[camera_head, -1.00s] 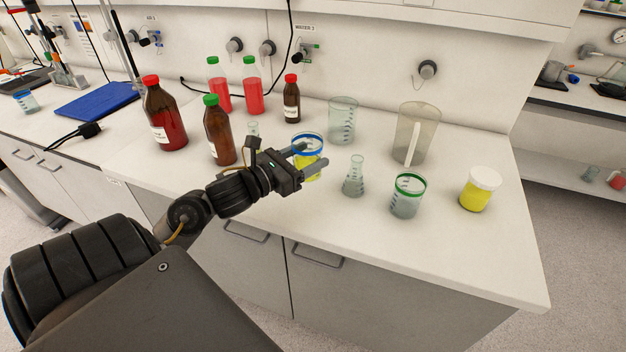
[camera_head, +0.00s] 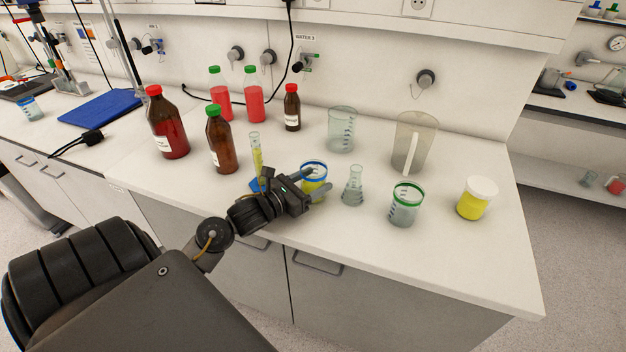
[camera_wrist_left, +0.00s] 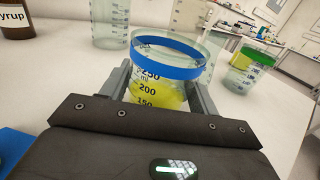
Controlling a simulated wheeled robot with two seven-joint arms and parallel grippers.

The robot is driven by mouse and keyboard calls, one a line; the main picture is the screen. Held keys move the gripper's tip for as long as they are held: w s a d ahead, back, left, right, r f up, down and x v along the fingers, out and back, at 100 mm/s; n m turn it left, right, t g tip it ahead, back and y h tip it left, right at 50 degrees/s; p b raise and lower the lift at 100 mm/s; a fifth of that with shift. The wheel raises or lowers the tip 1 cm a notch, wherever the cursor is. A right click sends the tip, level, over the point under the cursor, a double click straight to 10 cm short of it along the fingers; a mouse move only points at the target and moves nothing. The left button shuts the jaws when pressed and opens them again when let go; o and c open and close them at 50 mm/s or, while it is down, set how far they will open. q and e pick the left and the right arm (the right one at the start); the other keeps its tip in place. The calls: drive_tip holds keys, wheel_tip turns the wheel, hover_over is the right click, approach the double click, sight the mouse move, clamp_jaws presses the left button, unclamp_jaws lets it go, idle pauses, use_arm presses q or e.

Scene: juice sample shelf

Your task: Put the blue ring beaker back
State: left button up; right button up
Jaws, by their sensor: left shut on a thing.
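The blue ring beaker (camera_head: 313,184) is clear glass with a blue band near its rim and yellow liquid inside. My left gripper (camera_head: 316,181) is shut on it, with one finger on either side. In the left wrist view the beaker (camera_wrist_left: 168,62) stands roughly upright between the fingers (camera_wrist_left: 160,92), its scale facing the camera. Its base is hidden there, and I cannot tell whether it touches the bench. It is near the bench's front edge, left of a small conical flask (camera_head: 353,190). My right gripper is not in view.
Right of the flask are a green ring beaker (camera_head: 404,207) and a white-lidded yellow jar (camera_head: 477,199). Behind stand a large beaker (camera_head: 341,130) and a jug (camera_head: 413,145). A measuring cylinder (camera_head: 256,152) and brown bottle (camera_head: 221,143) are left. The right front bench (camera_head: 460,255) is clear.

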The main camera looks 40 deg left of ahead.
use_arm(q)
drive_tip(key=shift+f, duration=0.1)
drive_tip(key=shift+f, duration=0.1)
drive_tip(key=o, duration=1.1)
drive_tip(key=shift+r, duration=0.2)
drive_tip(key=shift+s+a+f, duration=0.1)
drive_tip(key=shift+s, duration=0.15)
drive_tip(key=s+b, duration=0.1)
drive_tip(key=s, duration=0.2)
drive_tip(key=s+a+b, duration=0.1)
drive_tip(key=s, duration=0.3)
drive_tip(key=s+a+b, duration=0.1)
drive_tip(key=s, duration=0.2)
drive_tip(key=shift+s, duration=0.65)
